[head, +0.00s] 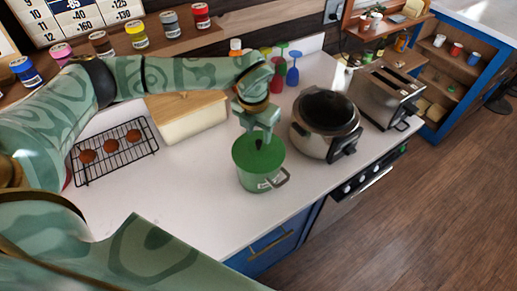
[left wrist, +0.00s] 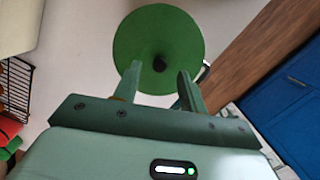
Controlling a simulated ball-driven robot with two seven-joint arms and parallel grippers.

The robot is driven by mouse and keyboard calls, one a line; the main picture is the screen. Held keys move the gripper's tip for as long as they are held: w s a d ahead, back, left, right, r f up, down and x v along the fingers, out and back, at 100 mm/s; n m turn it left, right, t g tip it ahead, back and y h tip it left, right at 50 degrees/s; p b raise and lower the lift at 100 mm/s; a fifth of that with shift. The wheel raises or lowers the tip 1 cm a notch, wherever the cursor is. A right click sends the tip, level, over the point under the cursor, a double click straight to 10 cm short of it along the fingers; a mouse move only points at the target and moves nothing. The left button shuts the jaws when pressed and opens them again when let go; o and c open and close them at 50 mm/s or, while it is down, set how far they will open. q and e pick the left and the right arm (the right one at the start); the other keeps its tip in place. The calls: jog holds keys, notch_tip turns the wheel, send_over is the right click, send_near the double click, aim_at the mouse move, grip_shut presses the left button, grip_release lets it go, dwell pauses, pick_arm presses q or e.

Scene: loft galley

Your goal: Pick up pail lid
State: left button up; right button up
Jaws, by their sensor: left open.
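The pail lid (head: 258,152) is a green disc with a dark knob in its middle. It sits on top of a green pail (head: 258,178) on the white counter, and the pail's grey handle sticks out to the right. My left gripper (head: 259,138) is above the lid, pointing down at the knob. In the left wrist view the lid (left wrist: 157,40) lies just beyond my open left fingers (left wrist: 157,82), with the knob in line with the gap between them. I cannot tell whether the fingers touch the knob. My right gripper is not in view.
A slow cooker (head: 325,122) stands close to the right of the pail, with a toaster (head: 385,93) beyond it. Coloured goblets (head: 293,75) stand behind. The counter's front left is clear.

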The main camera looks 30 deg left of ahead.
aim_at(259, 141)
pick_arm(q)
notch_tip(259, 141, down, 4)
jog(key=shift+p, duration=0.35)
jog(key=shift+w+f, duration=0.15)
jog(key=shift+f, duration=0.3)
jog(key=shift+r, duration=0.1)
grip_shut()
jog(key=shift+r, duration=0.1)
